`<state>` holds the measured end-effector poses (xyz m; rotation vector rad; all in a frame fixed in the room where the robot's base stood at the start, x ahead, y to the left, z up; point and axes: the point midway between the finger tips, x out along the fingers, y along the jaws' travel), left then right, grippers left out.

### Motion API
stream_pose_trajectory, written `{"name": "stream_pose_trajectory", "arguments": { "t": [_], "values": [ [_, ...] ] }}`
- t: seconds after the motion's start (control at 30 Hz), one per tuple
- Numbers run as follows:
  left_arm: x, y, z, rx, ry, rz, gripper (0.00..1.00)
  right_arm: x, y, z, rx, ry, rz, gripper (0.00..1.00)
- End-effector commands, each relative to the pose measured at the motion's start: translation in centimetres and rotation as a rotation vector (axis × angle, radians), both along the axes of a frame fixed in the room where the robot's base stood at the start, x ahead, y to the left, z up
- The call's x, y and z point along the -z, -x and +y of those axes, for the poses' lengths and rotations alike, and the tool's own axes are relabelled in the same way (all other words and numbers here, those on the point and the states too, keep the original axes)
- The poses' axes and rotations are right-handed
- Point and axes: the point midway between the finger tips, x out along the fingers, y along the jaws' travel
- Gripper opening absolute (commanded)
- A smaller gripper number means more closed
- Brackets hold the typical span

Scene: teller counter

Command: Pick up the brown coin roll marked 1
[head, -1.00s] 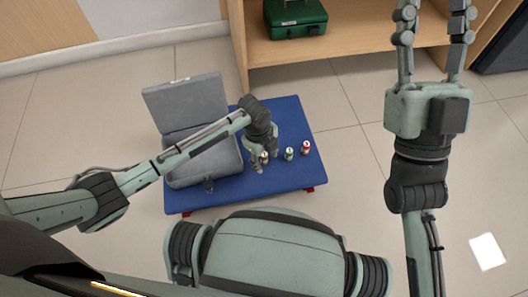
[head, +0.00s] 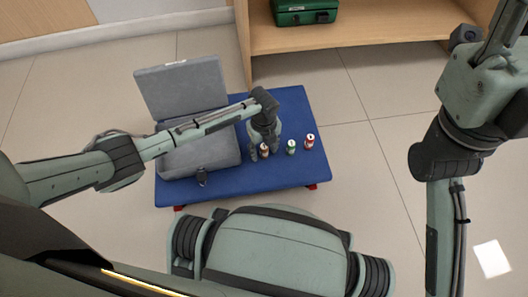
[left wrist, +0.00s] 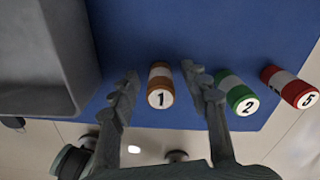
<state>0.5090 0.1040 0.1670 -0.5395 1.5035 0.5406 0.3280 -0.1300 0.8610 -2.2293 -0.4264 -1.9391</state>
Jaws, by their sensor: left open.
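The brown coin roll marked 1 (left wrist: 160,87) stands on the blue platform, between the two open fingers of my left gripper (left wrist: 158,92) in the left wrist view. A gap shows on each side of it, so the fingers appear apart from it. In the head view the roll (head: 264,149) shows beside my left gripper (head: 263,152), which points down over the platform. My right gripper (head: 492,38) is at the upper right of the head view, away from the platform; its fingers are partly cut off by the frame edge.
A green roll marked 2 (left wrist: 238,97) stands close to the right finger, and a red roll marked 5 (left wrist: 290,87) is farther right. An open grey case (head: 200,153) stands left on the blue platform (head: 290,110). A green box (head: 303,12) sits on a wooden shelf behind.

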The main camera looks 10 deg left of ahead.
Motion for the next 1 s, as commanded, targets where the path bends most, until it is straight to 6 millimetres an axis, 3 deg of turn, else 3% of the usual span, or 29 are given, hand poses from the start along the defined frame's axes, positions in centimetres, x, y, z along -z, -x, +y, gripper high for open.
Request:
{"name": "stream_pose_trajectory", "arguments": {
  "t": [0.2,0.57,1.0],
  "values": [
    [-0.05,-0.01,-0.02,0.0,0.001,-0.001,0.44,-0.07,0.0,0.0,0.0,0.0,0.0,0.4],
    [-0.06,-0.02,-0.01,-0.001,0.0,-0.001,0.0,-0.06,-0.01,-0.01,0.001,0.0,0.001,0.4],
    [-0.7,-0.09,-0.03,-0.001,0.001,-0.002,0.0,-0.4,0.05,-0.03,0.001,0.0,-0.001,0.4]
  ]
}}
